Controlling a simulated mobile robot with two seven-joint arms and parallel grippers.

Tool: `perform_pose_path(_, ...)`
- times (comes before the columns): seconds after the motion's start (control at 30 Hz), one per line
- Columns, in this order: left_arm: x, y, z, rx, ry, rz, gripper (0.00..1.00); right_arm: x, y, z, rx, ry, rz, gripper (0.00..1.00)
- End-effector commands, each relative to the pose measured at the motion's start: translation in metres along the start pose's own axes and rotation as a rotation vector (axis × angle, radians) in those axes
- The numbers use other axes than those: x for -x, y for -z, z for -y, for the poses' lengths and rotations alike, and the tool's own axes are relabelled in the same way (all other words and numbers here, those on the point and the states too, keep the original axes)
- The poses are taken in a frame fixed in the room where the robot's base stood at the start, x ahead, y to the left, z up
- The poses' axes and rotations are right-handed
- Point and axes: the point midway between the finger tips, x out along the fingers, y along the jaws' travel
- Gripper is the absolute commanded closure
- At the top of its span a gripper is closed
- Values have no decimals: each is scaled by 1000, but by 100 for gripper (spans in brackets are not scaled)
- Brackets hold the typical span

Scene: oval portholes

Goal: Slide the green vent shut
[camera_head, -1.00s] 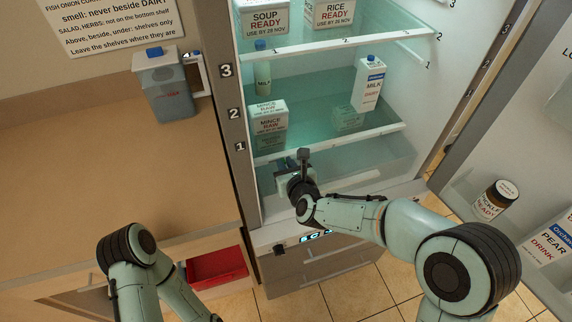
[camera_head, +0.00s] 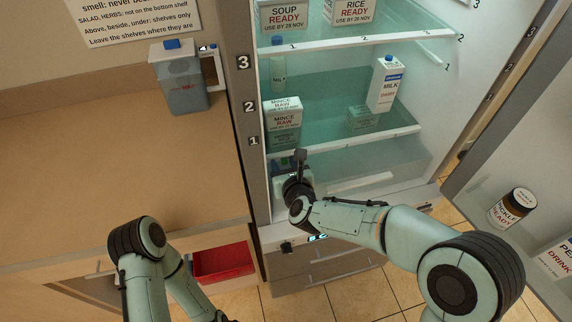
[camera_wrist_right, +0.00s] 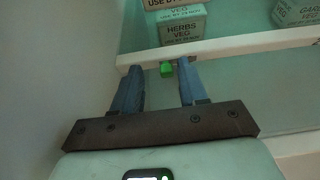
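A small green tab (camera_wrist_right: 166,69), which I take to be the green vent's slider, shows in the right wrist view at the front edge of a fridge shelf. My right gripper (camera_wrist_right: 160,80) is open, its two blue fingers pointing at that edge. The tab appears between the fingertips, with gaps on both sides. I cannot tell whether the tips reach its depth. In the head view my right gripper (camera_head: 290,165) is inside the lower left of the fridge, below the lower shelf's front edge. The tab is not discernible there. My left arm shows, but its gripper is out of frame.
A herbs box (camera_wrist_right: 183,27) stands just behind the tab.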

Motion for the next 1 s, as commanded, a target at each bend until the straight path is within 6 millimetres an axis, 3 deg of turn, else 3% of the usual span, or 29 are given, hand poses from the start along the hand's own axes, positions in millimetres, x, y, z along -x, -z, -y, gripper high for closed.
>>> perform_pose_path(0.27,-2,0,1,0,0,0,57,10,0,1,-2,2,0,57)
perform_pose_path(0.7,-7,2,2,0,-1,-5,57,102,-1,0,-1,1,3,57)
perform_pose_path(1.0,-7,2,2,0,-1,-6,57,133,0,0,0,1,0,57)
